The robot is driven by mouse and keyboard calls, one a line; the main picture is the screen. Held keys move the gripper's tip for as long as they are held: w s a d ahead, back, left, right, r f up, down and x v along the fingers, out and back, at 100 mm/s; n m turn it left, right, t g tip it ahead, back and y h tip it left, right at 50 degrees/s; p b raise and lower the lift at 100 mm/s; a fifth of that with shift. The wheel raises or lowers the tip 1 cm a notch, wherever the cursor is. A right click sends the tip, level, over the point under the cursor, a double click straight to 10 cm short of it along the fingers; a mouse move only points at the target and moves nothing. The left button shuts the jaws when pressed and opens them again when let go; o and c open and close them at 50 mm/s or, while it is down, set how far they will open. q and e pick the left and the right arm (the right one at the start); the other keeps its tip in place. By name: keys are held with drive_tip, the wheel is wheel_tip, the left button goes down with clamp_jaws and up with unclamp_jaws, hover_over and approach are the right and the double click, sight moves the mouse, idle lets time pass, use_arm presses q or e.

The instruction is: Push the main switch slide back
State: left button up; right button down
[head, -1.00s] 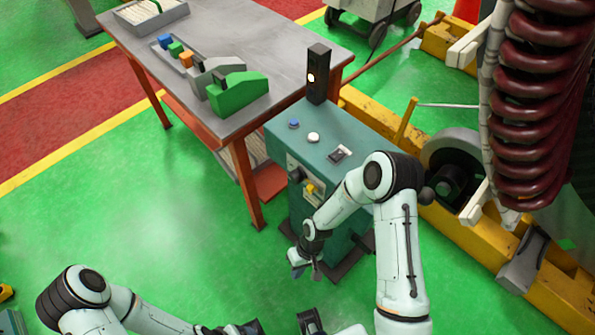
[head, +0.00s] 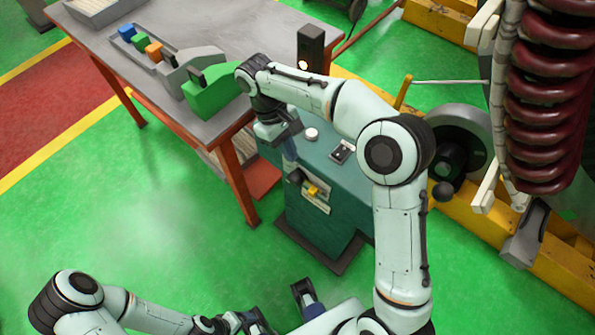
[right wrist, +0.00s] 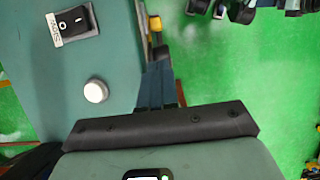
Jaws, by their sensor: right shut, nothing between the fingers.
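The green control cabinet (head: 335,215) has a black rocker-like switch with a label (head: 342,152) and a white button (head: 311,134) on top. Its front carries a yellow slide or knob (head: 317,191) on a pale plate and a black knob (head: 296,176). My right gripper (head: 289,152) is shut and empty, pointing down at the cabinet's near left top edge. In the right wrist view its fingers (right wrist: 158,80) are beside the cabinet edge, close to the yellow part (right wrist: 155,25); contact cannot be told. My left gripper (head: 255,320) is low at the bottom edge, its fingers unclear.
A signal post with a lit lamp (head: 310,50) stands behind the cabinet. A table (head: 215,30) with a green block (head: 212,92) is to the left. A coil (head: 545,100) and a yellow frame (head: 465,215) are to the right.

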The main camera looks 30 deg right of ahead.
sight(302, 179)
use_arm(q)
drive_tip(key=shift+f+b, duration=0.75)
drive_tip(key=shift+b, duration=0.3)
use_arm(e)
drive_tip(key=x, duration=1)
drive_tip(key=shift+s, duration=0.25)
